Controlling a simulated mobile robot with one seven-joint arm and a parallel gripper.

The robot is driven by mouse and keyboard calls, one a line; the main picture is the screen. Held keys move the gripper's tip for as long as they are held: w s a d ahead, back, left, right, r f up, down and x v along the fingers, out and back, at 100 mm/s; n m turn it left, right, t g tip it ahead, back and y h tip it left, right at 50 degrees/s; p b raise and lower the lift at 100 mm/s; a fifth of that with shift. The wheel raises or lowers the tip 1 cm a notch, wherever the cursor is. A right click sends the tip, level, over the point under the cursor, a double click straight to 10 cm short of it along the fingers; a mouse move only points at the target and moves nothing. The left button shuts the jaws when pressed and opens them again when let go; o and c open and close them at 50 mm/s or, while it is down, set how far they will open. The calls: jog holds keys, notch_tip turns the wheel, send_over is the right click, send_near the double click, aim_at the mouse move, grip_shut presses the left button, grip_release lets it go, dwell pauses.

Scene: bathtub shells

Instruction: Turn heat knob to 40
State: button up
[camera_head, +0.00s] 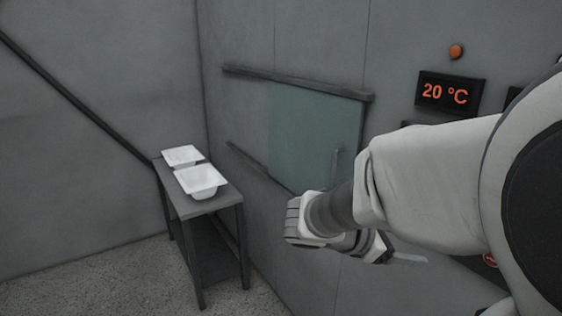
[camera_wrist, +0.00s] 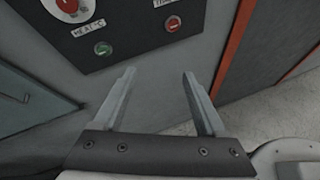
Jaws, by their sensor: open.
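The heat knob (camera_wrist: 68,5) shows at the top left of the wrist view, a red centre on a white dial, cut off by the frame edge. A "HEAT °C" label (camera_wrist: 89,28) sits just below it on the dark panel. My gripper (camera_wrist: 157,75) is open and empty, its two fingers apart, below and to the right of the knob and not touching it. In the head view a display (camera_head: 446,93) reads 20 °C in orange. My arm hides most of the panel under the display, and the knob does not show there.
A green button (camera_wrist: 103,48) and a red button (camera_wrist: 173,23) sit on the panel near my fingers. In the head view an orange lamp (camera_head: 455,51) is above the display. A sliding glass pane (camera_head: 312,130) and a table (camera_head: 207,207) with two white trays (camera_head: 200,181) are at left.

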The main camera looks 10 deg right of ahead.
jog(key=w+a+r+n+t+h, duration=0.2)
jog(key=w+r+n+t+h, duration=0.25)
jog(key=w+n, duration=0.45)
jog(key=w+x, duration=0.1)
jog(key=x, duration=1.6)
jog(key=shift+w+a+m, duration=0.2)
jog(key=shift+w+m, duration=0.1)
jog(key=shift+f, duration=0.1)
grip_shut()
